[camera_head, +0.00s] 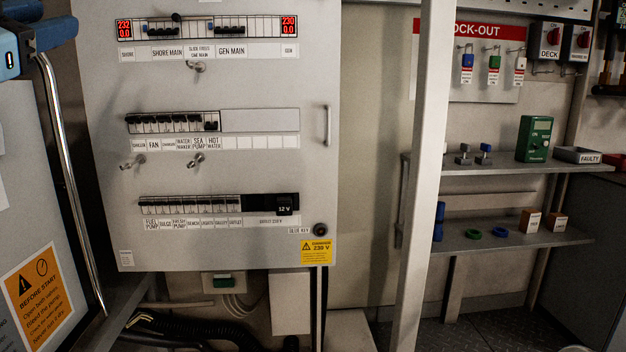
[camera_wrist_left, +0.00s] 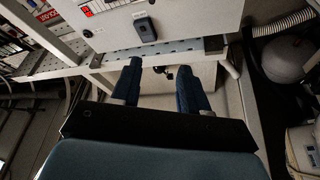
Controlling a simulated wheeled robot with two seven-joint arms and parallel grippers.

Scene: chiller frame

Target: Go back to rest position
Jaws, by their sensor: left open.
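My left gripper (camera_head: 38,26) shows at the top left corner of the head view, in front of the left edge of the grey switch panel (camera_head: 262,180). Part of it is cut off by the picture edge. In the left wrist view, the two dark blue fingers of my left gripper (camera_wrist_left: 158,80) stand apart with nothing between them. Beyond the fingertips are a perforated shelf edge (camera_wrist_left: 180,52) and a grey box front with a dark oval-faced device (camera_wrist_left: 145,27). My right gripper does not show in either view.
A white upright post (camera_head: 421,180) stands right of the panel. Shelves (camera_head: 480,168) behind it hold a green meter (camera_head: 534,138) and small parts. A curved metal rail (camera_head: 62,160) runs down the left side. Black hoses (camera_head: 190,328) lie below the panel.

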